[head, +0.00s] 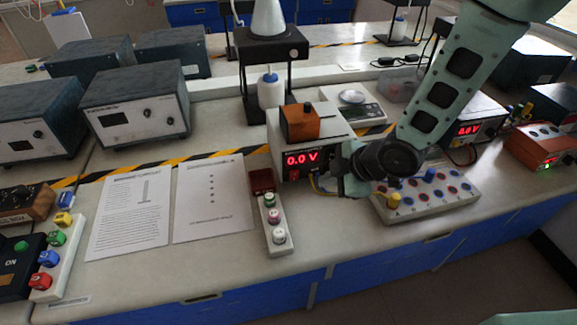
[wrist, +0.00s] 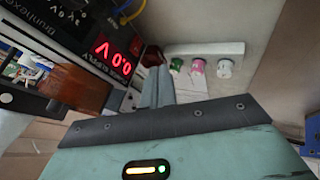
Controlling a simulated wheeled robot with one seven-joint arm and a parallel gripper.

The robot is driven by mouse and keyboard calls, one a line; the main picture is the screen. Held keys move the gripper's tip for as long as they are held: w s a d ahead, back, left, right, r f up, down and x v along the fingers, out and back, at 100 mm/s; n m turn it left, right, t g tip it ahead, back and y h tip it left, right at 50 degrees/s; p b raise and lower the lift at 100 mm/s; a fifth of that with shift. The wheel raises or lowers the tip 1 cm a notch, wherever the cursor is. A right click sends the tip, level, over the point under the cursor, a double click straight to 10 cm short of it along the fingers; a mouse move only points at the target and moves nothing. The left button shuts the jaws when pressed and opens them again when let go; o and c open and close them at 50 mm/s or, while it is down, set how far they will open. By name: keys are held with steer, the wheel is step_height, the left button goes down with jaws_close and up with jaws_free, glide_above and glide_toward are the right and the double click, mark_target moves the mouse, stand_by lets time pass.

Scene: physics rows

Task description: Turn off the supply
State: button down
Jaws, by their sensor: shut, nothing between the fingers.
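The display also shows tilted in the wrist view (wrist: 112,55). My gripper (head: 342,172) is at the right end of the supply's front, partly hidden behind my wrist in the head view. In the wrist view my gripper's fingers (wrist: 157,86) are together and empty, close to the supply front. I cannot tell whether they touch it. The switch is not clear in the wrist view.
An orange-brown block (head: 300,123) sits on the supply. A strip with green, pink and white knobs (head: 274,225) lies in front. A terminal board (head: 426,199) is right, below my wrist. Another unit with a red display (head: 468,129) stands behind it. Papers (head: 213,199) lie left.

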mark_target(291, 177)
steer(key=shift+w+a+f, duration=0.1)
stand_by(0.3)
steer(key=p+x, duration=0.2)
steer(key=x, duration=0.8)
steer(key=w, duration=0.1)
steer(key=p, duration=0.1)
steer(key=w+p, duration=0.1)
steer(key=shift+w+a+r, duration=0.25)
steer(key=shift+w+r, duration=0.05)
steer(key=shift+r, duration=0.1)
steer(key=shift+w+a+f, duration=0.1)
steer(key=shift+w+a, duration=0.1)
steer(key=shift+w, duration=0.4)
steer(key=shift+w+a+b, duration=0.1)
steer(key=shift+w+b, duration=0.2)
steer(key=shift+r, duration=0.25)
